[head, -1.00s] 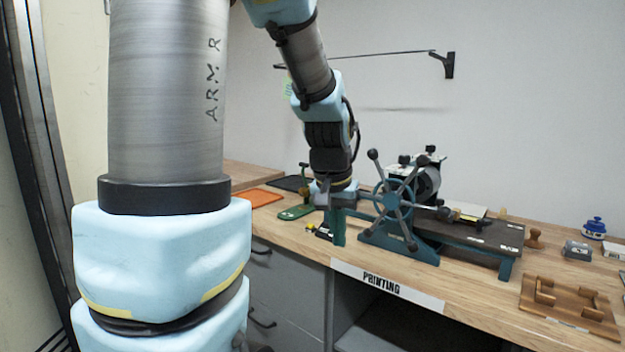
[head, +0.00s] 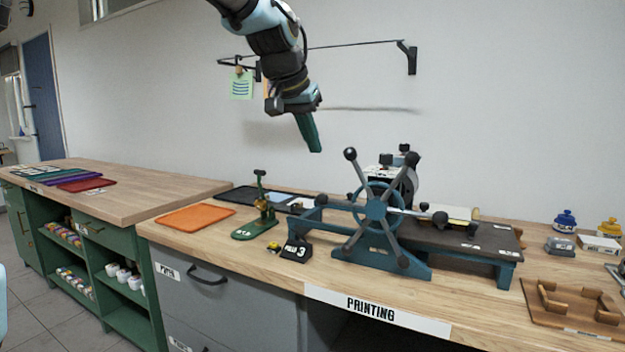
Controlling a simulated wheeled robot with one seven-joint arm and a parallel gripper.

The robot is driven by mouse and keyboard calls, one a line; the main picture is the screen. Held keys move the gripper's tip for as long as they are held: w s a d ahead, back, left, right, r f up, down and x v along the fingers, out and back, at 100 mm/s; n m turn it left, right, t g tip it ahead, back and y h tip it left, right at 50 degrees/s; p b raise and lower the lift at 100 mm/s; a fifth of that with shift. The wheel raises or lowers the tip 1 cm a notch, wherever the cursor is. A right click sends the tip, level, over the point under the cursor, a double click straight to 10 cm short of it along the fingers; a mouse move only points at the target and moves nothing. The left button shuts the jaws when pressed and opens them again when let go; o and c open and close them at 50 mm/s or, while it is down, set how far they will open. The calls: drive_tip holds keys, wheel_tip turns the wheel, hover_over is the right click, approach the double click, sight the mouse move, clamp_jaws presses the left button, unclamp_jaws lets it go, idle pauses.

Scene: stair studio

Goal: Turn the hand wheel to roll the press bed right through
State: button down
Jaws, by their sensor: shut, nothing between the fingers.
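The press stands on the wooden bench in the head view. Its hand wheel (head: 375,210) is a blue hub ring with long spokes ending in dark round knobs, facing the front. The dark press bed (head: 450,236) reaches out to the right of the wheel on a blue frame. The roller (head: 402,184) sits behind the wheel and is partly hidden by it. My gripper (head: 316,150) hangs in the air above and left of the wheel, green fingers pointing down, shut and empty. It touches nothing.
A small black sign (head: 296,249) and a green hand tool (head: 258,215) stand left of the press. An orange tray (head: 196,217) lies further left. A wooden jig (head: 572,304) and ink pots (head: 565,221) are at right. A rail (head: 350,46) runs along the wall behind.

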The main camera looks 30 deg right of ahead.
hover_over(319, 195)
drive_tip(key=f, duration=0.4)
drive_tip(key=shift+w+d+f+p, duration=0.15)
drive_tip(key=shift+d+f+p, duration=0.1)
drive_tip(key=shift+f+p, duration=0.1)
drive_tip(key=f, duration=0.3)
drive_tip(key=shift+s+a+f, duration=0.1)
drive_tip(key=shift+s+a, duration=0.05)
drive_tip(key=shift+s, duration=0.05)
drive_tip(key=shift+f, duration=0.45)
drive_tip(key=shift+f, duration=0.1)
